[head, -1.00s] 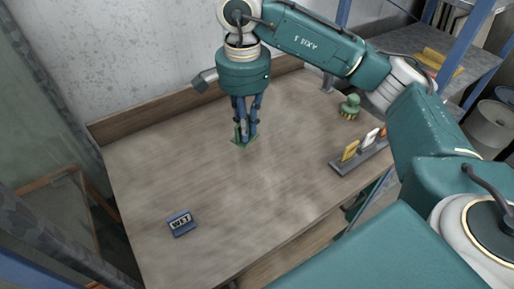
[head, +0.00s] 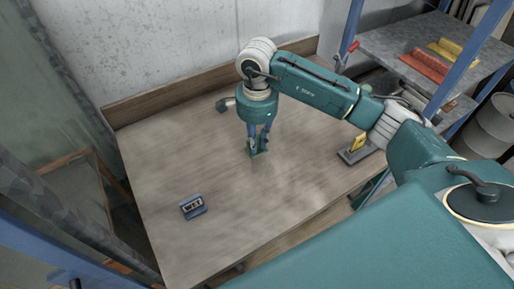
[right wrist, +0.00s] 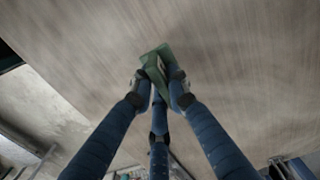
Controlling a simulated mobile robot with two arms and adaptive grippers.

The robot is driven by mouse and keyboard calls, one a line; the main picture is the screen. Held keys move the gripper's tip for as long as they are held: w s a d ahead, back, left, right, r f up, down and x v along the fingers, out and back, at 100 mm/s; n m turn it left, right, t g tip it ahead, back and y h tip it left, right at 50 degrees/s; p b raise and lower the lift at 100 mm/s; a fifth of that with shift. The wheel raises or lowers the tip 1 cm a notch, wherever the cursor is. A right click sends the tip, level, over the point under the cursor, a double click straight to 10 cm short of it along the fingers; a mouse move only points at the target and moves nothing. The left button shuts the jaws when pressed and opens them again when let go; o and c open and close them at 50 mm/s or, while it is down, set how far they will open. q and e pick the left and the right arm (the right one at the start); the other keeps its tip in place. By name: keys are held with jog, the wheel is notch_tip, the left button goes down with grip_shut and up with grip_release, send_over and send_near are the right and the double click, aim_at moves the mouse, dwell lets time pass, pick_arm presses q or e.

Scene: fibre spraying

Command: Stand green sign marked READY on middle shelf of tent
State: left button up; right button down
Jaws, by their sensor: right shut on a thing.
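My right gripper (head: 258,149) points down over the wooden table and is shut on a small green sign (head: 254,153). In the right wrist view the green sign (right wrist: 154,60) sits between the fingertips (right wrist: 160,84), tilted in the picture. Its lettering cannot be read. I cannot tell whether it touches the tabletop. No middle shelf of a tent can be made out; a translucent sheet (head: 75,90) hangs at the left. My left gripper is not in view.
A blue sign marked WET (head: 193,206) lies on the table (head: 215,250) at the left front. A dark rack with a yellow card (head: 358,143) stands at the right, partly behind my arm. A blue-post shelf (head: 385,45) carries red and yellow items.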

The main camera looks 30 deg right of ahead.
notch_tip(320, 180, down, 4)
jog(key=shift+r+p, duration=0.1)
jog(key=shift+p, duration=0.5)
jog(key=shift+f, duration=0.4)
jog(key=shift+f+b, duration=0.2)
jog(key=shift+b, duration=0.1)
jog(key=c, duration=1.7)
grip_release()
jog(key=shift+r, duration=0.1)
